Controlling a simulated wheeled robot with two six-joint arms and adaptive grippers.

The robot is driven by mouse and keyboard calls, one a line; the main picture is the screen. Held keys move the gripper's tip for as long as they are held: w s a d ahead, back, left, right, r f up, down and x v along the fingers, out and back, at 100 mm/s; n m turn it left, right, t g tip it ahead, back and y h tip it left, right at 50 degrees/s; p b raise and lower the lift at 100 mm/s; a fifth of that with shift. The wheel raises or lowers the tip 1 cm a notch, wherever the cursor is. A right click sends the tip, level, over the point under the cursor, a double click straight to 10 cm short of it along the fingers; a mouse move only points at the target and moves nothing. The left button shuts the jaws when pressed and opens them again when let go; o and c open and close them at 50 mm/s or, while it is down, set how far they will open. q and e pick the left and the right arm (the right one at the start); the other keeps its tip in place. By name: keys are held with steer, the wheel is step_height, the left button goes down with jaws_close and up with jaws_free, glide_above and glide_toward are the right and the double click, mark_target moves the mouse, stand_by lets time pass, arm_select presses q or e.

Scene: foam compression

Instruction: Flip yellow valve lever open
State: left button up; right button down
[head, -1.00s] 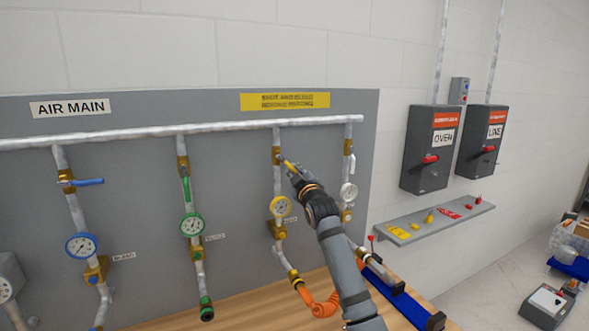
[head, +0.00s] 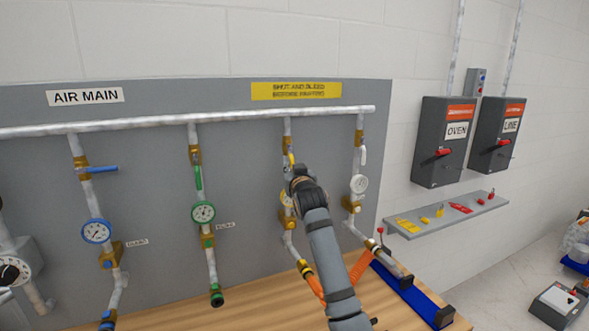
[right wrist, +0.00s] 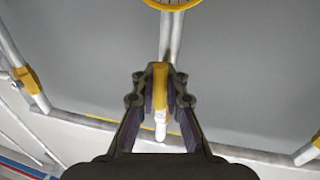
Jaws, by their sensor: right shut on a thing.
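The yellow valve lever (head: 291,158) is on the third drop pipe of the grey panel, under the main pipe. It now hangs nearly along its pipe, and its lower part is hidden by my right gripper (head: 297,172). In the right wrist view the yellow lever (right wrist: 160,84) sits between the two fingers of my right gripper (right wrist: 160,92), which is shut on it. The yellow gauge below is mostly hidden behind my gripper in the head view; its rim (right wrist: 172,4) shows at the top of the wrist view. My left gripper is out of view.
The drop with the white gauge (head: 358,184) stands close on the right. The green gauge (head: 203,212) and blue lever (head: 103,169) are farther left. An orange hose (head: 358,266) and blue tray (head: 412,294) lie by the wooden bench (head: 240,312). A shelf (head: 470,216) with tags is at right.

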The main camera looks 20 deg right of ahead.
steer(key=shift+a+f+m, duration=0.1)
steer(key=shift+f+m, duration=0.2)
steer(key=shift+f, duration=0.2)
steer(key=c, duration=1.6)
jaws_free()
steer(key=shift+r, duration=0.1)
steer(key=shift+c, duration=0.2)
steer(key=shift+o, duration=1.2)
steer(key=shift+s+r, duration=0.15)
steer(key=shift+r, duration=0.2)
steer(key=s+a, duration=0.2)
steer(key=s, duration=1)
